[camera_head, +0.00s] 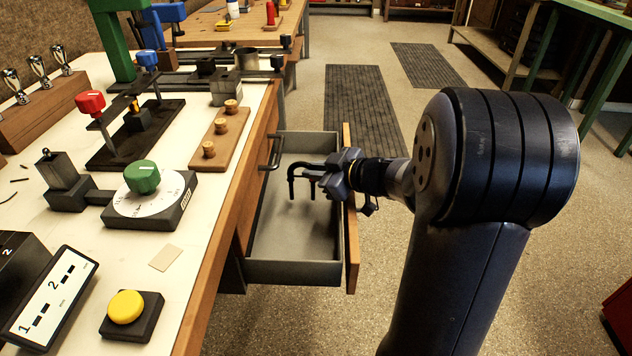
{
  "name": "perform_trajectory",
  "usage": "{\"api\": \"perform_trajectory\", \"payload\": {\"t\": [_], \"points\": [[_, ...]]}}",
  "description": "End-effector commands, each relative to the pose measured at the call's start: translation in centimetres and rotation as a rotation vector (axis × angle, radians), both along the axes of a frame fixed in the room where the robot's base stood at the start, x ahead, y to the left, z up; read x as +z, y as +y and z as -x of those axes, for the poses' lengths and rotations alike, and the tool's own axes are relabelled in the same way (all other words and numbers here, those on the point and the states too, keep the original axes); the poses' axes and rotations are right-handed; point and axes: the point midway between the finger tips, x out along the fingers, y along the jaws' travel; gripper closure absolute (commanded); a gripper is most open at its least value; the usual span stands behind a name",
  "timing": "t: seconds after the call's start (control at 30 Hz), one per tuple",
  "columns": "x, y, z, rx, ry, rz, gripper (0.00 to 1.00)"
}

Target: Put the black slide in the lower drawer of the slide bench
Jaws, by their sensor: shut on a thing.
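The black slide (293,180) is a dark U-shaped tube with two legs hanging down. My gripper (322,174) is shut on it at its right end and holds it over the open drawer. The drawer (295,269) juts out from the front of the slide bench (218,255), with grey walls and a wooden front. The part of its floor that shows is bare. The slide looks to be apart from the floor, but its exact height is hard to tell. My arm and gripper cover part of the drawer's wooden front.
A dark bar handle (271,152) sits on the bench front beside the drawer's far left corner. The bench top carries a green knob (142,177) on a dial, a yellow button (126,306) and a wooden peg block (220,134).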

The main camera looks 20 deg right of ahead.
Motion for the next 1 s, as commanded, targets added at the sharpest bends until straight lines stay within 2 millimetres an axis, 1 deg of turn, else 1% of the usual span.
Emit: {"api": "perform_trajectory", "payload": {"t": [0.03,0.1,0.33,0.5,0.53,0.77,1.0], "points": [[-1.33,0.00,0.00,0.001,0.001,-0.001,1.00],[-1.79,0.01,-0.01,0.000,0.000,0.000,1.00],[-1.58,0.00,0.00,0.001,-0.002,0.001,1.00],[-2.07,0.00,-0.01,0.000,0.000,0.000,1.00],[-2.00,0.00,0.00,0.000,0.000,0.000,0.84],[-1.97,0.00,0.00,0.000,-0.001,0.001,0.65],[-1.91,-0.01,-0.01,0.000,-0.001,0.001,0.65]]}}
